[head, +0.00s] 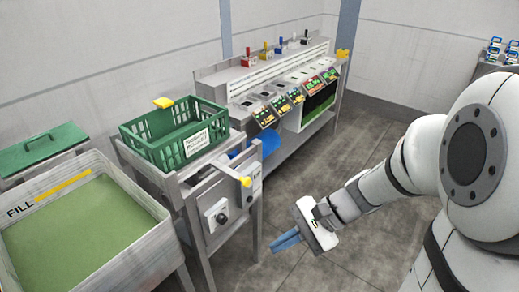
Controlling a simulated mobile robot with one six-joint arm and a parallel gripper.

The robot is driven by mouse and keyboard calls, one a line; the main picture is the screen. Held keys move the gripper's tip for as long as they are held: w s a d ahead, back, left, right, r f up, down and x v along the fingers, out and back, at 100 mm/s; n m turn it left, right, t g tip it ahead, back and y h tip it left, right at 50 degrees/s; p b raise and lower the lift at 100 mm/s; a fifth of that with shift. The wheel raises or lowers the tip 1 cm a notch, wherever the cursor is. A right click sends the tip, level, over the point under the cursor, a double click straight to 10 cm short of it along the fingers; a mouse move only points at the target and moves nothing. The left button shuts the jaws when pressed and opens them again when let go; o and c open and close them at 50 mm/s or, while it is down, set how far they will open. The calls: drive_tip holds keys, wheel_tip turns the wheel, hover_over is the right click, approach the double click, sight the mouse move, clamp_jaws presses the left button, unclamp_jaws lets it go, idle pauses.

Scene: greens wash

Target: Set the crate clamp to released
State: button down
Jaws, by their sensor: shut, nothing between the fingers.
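A green slatted crate (158,146) with a white label (196,143) sits on a grey metal stand (172,187). A yellow piece (163,102) shows at the crate's back rim; it may be the crate clamp, but its setting is not clear. A pale lever with a yellow end (245,181) sticks out at the front of the stand, beside a small sign too small to read surely. My gripper (277,243), with blue fingers, is shut and empty. It is over the floor to the right of the stand, apart from crate and levers.
A tub marked FILL (150,250) with green contents stands front left, with a green lid (42,147) behind. A control box with a dark knob (219,216) is on the stand's front. A long counter (300,130) stands behind.

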sight(249, 183)
drive_tip(key=w+d+f+m+t+y+b, duration=0.2)
drive_tip(key=w+f+m+t, duration=0.1)
drive_tip(key=w+m+t, duration=0.3)
drive_tip(key=w+d+f+m+t+y+b, duration=0.2)
drive_tip(key=w+m+t, duration=0.4)
drive_tip(key=w+m, duration=0.3)
wheel_tip(249, 183, down, 2)
drive_tip(key=shift+w+d+f+y, duration=0.2)
drive_tip(key=shift+w+d+y, duration=0.25)
drive_tip(key=shift+d, duration=0.4)
drive_tip(key=shift+a, duration=0.1)
drive_tip(key=x, duration=1.3)
drive_tip(key=shift+w+a+r, duration=0.1)
drive_tip(key=shift+w+a, duration=0.2)
